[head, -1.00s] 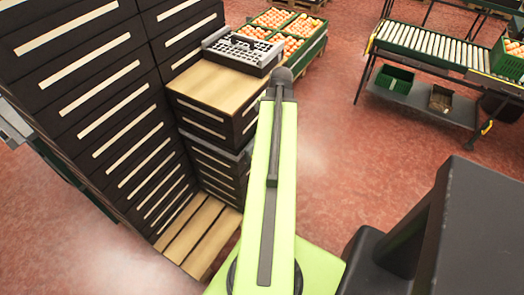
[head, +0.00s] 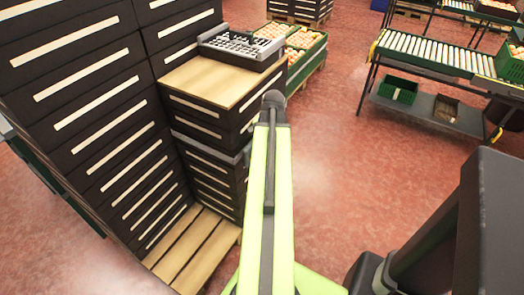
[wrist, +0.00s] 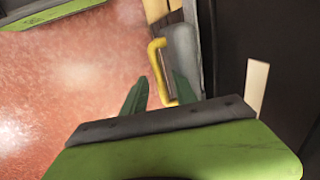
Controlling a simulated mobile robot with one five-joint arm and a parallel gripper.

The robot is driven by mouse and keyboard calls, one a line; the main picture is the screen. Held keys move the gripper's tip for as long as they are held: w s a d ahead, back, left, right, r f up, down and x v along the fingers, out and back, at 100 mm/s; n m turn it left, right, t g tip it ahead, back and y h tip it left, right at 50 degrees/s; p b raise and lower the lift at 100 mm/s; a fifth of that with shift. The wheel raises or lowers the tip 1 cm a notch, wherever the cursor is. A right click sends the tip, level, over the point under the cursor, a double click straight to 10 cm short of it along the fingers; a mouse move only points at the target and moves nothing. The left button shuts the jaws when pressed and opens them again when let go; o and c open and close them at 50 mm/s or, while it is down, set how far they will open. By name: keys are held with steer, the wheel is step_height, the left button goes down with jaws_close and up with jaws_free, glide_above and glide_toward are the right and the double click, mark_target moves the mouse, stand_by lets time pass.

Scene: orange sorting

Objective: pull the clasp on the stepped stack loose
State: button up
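The stepped stack (head: 205,118) of dark crates with pale label strips stands left of centre in the head view, with a wooden top. A yellow clasp (wrist: 157,62) with a bent handle shows in the wrist view, beside a rounded grey part (wrist: 184,55) at the stack's edge. My gripper (wrist: 160,84) has two green fingers, spread apart. In the picture the clasp's lower end lies between them, closer to the right finger. I cannot tell whether either finger touches it. My arm hides the gripper in the head view, and the clasp is not seen there.
Taller dark crates (head: 90,100) rise at the left. A grey crate (head: 240,46) sits on the stack, and a wooden pallet (head: 190,250) lies below. Orange crates (head: 305,38) stand behind. A roller conveyor (head: 430,50) is at the upper right. Red floor (head: 340,180) between is clear.

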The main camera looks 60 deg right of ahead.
jaws_close()
stand_by(1.3)
